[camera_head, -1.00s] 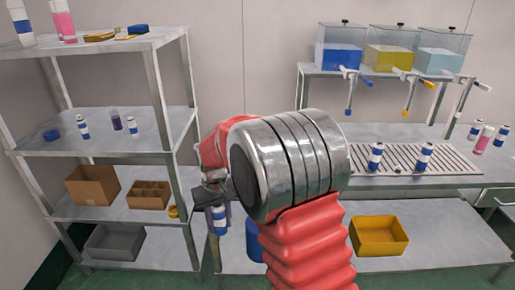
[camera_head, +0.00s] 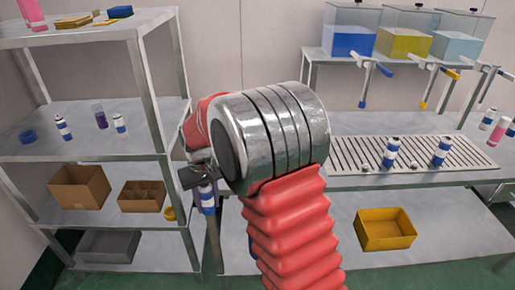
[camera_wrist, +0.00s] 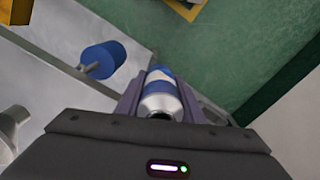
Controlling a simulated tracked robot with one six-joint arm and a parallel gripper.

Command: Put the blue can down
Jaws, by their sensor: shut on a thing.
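The blue can (camera_head: 207,200), with blue and white bands, is held upright in my gripper (camera_head: 203,186), left of my arm in the head view. In the wrist view the can (camera_wrist: 162,95) sits between the two fingers of my gripper (camera_wrist: 160,92), which are shut on it. Green floor shows beyond it there. In the head view the held can is beside the right front post of the shelf unit. Part of the can is hidden by the gripper.
A metal shelf unit (camera_head: 100,141) at left holds small cans, a cardboard box (camera_head: 79,188) and a divided box (camera_head: 142,197). At right, a workbench carries a slotted rack (camera_head: 345,155) with two blue-white cans. A yellow bin (camera_head: 386,229) stands on the lower shelf.

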